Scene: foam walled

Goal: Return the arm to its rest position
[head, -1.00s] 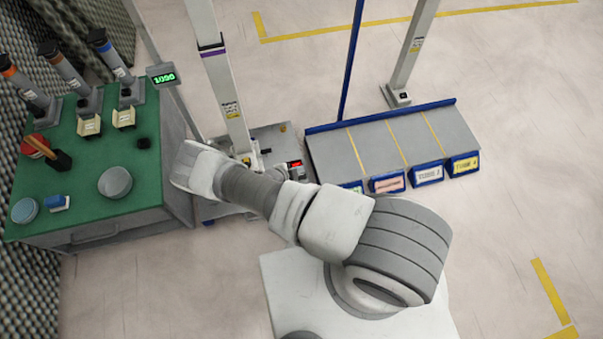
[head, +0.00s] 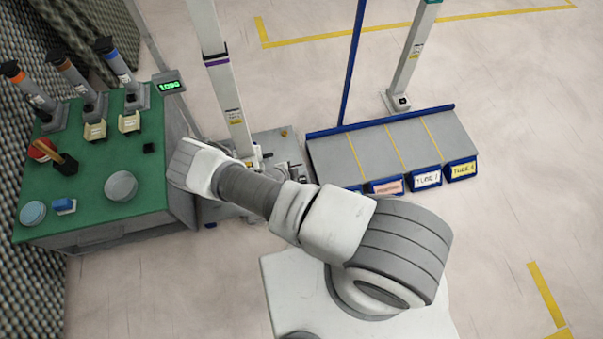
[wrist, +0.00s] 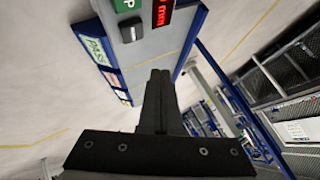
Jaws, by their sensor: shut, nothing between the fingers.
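My arm (head: 300,205) stretches from my white base toward the upper left in the head view, its white wrist end (head: 195,168) beside the right edge of the green-topped bench. The fingers are hidden there. In the wrist view my gripper (wrist: 160,78) shows as two dark fingers pressed together with nothing between them. Beyond the fingertips is a grey panel (wrist: 155,48) with blue edges, a red lit display (wrist: 163,12) and a green label.
A grey post (head: 230,100) stands behind my wrist. A sloped grey rack (head: 390,145) with labelled blue bins is at right. Floor on the right is clear.

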